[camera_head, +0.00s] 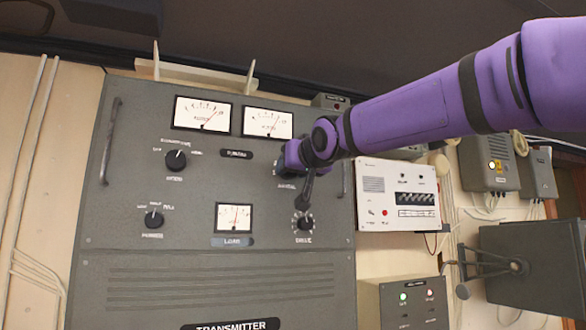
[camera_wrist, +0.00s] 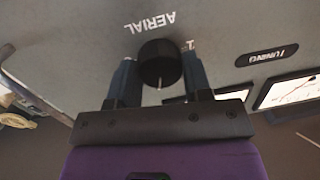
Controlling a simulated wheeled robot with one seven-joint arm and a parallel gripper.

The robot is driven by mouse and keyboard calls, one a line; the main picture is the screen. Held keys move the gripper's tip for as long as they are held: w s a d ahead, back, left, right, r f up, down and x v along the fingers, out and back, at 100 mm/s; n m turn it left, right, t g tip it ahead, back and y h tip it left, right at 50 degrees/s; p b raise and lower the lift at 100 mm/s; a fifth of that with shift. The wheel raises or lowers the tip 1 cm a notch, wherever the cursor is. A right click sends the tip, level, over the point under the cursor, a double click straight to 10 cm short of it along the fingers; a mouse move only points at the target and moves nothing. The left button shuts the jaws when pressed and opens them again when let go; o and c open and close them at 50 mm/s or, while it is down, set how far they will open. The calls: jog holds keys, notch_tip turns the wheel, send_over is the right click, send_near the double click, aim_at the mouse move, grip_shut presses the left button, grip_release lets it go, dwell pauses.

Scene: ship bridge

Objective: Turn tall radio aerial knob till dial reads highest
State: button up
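The aerial knob (camera_wrist: 158,58) is black and round with a white pointer line, under the upside-down AERIAL label in the wrist view. My gripper (camera_wrist: 160,75) has one finger on each side of it, and the fingers look closed against its sides. In the head view my gripper (camera_head: 284,160) covers the knob at the right of the grey transmitter panel (camera_head: 130,225). Of the two upper meters, the left meter (camera_head: 202,113) and the right meter (camera_head: 268,122) both have needles leaning right of centre. The load meter (camera_head: 234,217) has a nearly upright needle.
Other knobs are at upper left (camera_head: 175,160), lower left (camera_head: 153,219) and the drive knob (camera_head: 303,223) just below my wrist. Panel handles stand at the left (camera_head: 110,140) and right (camera_head: 347,178). A white box (camera_head: 398,195) is mounted right of the panel.

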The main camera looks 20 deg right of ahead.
jog(key=o, duration=0.4)
jog(key=shift+s, duration=0.1)
jog(key=s, duration=1)
jog(key=shift+s+d+r, duration=0.3)
jog(key=shift+d+r, duration=0.05)
jog(key=shift+d, duration=0.1)
jog(key=s+d+f+g, duration=0.2)
jog(key=s+f+g, duration=0.2)
jog(key=f, duration=0.8)
jog(key=s+d+f+g+h, duration=0.1)
jog(key=s+f+g, duration=0.3)
jog(key=s+f, duration=0.4)
jog(key=s+d+f+g, duration=0.3)
jog(key=s+f, duration=0.3)
jog(key=f, duration=1.2)
jog(key=shift+s+g, duration=0.4)
jog(key=shift+g, duration=0.1)
